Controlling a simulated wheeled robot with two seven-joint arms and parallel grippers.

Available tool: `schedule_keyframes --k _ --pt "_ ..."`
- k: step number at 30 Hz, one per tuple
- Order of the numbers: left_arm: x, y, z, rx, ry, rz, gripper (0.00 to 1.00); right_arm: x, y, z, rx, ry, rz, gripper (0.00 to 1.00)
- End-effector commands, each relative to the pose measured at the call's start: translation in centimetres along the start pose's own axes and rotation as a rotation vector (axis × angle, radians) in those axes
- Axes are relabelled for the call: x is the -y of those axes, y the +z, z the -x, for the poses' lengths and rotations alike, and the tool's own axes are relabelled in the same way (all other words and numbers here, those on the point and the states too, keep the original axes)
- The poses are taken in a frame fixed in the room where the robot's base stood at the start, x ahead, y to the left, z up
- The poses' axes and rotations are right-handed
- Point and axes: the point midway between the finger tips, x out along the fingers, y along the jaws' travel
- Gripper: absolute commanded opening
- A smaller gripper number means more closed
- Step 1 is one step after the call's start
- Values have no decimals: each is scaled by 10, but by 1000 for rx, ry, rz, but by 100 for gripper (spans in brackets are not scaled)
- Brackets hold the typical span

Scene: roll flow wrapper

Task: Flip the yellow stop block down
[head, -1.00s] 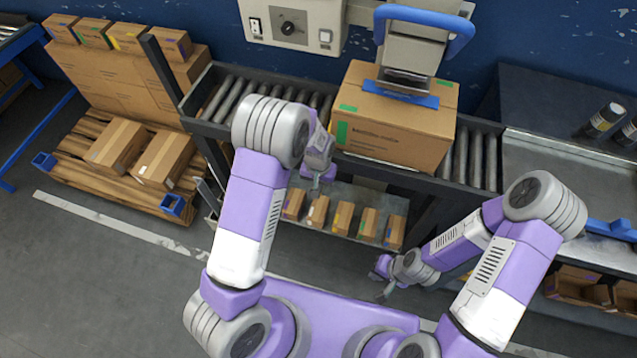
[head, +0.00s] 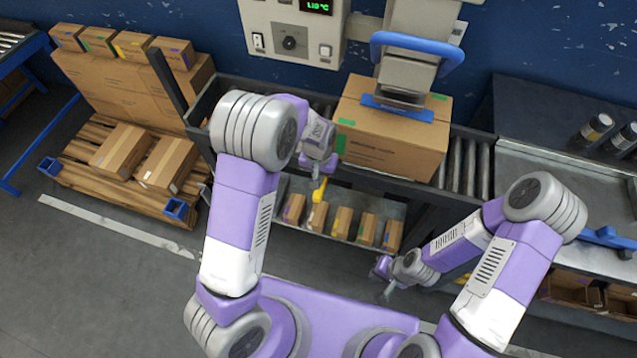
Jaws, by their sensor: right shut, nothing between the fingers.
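A small yellow piece (head: 319,190), which looks like the stop block, shows at the front side of the roller conveyor (head: 465,165), just below the conveyor's front rail. My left gripper (head: 316,180) is right beside it in the picture and partly covers its surroundings; I cannot tell whether they touch or whether its fingers are open. My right gripper (head: 384,288) is shut and empty, low in front of the conveyor and well away from the yellow piece. My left arm hides part of the rollers.
A large carton (head: 395,145) sits on the rollers under a blue-handled press head (head: 415,45). Several small boxes (head: 341,220) stand on the shelf below. A metal worktable (head: 540,165) with dark cylinders is at right. A loaded pallet (head: 85,175) stands at left.

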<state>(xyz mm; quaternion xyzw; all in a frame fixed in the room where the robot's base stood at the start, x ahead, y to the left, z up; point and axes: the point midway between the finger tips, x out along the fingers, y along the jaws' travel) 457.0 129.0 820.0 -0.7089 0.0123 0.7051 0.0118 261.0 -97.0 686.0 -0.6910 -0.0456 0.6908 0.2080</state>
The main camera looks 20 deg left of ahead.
Motion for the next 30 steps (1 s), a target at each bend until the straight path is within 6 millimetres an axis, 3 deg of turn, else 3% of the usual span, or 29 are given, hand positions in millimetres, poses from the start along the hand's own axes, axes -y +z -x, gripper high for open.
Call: schedule_keyframes --k 3,9,26,30 --pt "0 -1 22 -3 0 1 0 2 0 6 0 0 0 0" --pt "0 0 37 -1 0 0 0 3 0 8 0 0 0 0" --pt "0 0 37 0 0 0 0 3 0 8 0 0 0 0" --pt "2 8 21 11 17 7 0 3 0 8 0 0 0 0"
